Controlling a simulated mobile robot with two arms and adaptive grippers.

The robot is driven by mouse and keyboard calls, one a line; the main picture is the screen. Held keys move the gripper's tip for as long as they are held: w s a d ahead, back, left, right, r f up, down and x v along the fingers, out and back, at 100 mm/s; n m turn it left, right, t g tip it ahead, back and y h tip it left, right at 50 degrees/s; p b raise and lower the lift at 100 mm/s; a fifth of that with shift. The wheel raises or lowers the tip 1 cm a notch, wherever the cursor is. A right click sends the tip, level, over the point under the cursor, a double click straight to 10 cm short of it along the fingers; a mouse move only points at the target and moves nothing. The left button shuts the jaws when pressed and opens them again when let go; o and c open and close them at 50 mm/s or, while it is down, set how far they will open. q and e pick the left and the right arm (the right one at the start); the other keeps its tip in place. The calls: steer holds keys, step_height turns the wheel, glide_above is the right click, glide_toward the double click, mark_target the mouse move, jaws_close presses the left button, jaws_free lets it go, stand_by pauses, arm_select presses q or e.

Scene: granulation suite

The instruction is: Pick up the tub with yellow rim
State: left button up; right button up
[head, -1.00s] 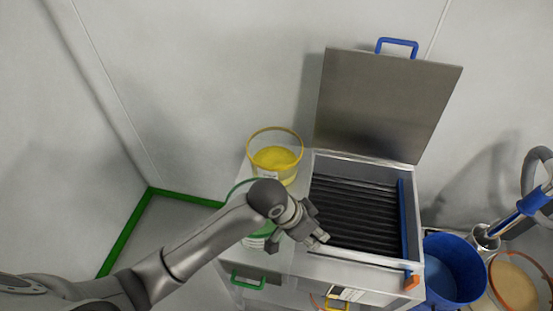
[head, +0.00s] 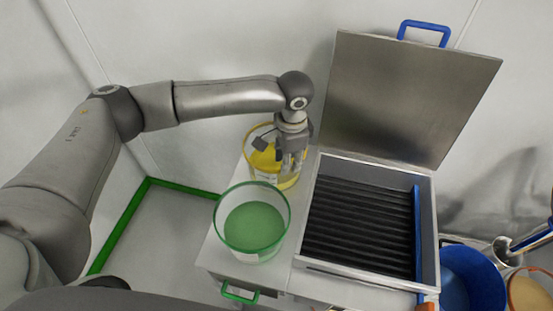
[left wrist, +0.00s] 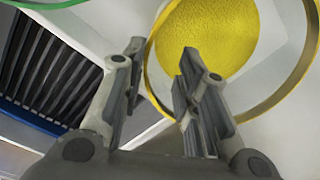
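The tub with yellow rim (head: 261,160) is clear-walled with yellow contents. It stands at the back of the white cabinet top, partly hidden by my left gripper (head: 290,165). The tub also shows in the left wrist view (left wrist: 225,40), its rim filling the upper right. There my left gripper (left wrist: 162,52) is open and empty. One finger appears over the tub's inside and the other outside, with the near rim edge between them. I cannot tell how far the fingertips are from the rim. My right gripper is not in view.
A green-rimmed tub (head: 253,222) stands in front of the yellow one. To the right is an open metal box with dark slats (head: 360,225) and a raised lid (head: 410,95). A blue bucket (head: 475,285) stands at the lower right. A wall is behind.

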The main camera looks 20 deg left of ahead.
mark_target(284, 188)
arm_select(q)
steer(key=f, duration=0.4)
steer(key=shift+s+p, duration=0.2)
steer(key=shift+p, duration=0.15)
steer(key=f, duration=0.1)
steer(key=f+p, duration=0.1)
steer(key=f, duration=0.2)
steer(key=shift+s+a+f+p, duration=0.15)
steer(key=shift+a+p, duration=0.1)
steer(key=shift+p, duration=0.1)
steer(key=shift+f, duration=0.45)
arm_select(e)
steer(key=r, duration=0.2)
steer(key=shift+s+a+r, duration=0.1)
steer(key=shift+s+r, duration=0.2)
arm_select(q)
jaws_close()
steer(key=shift+r, duration=0.1)
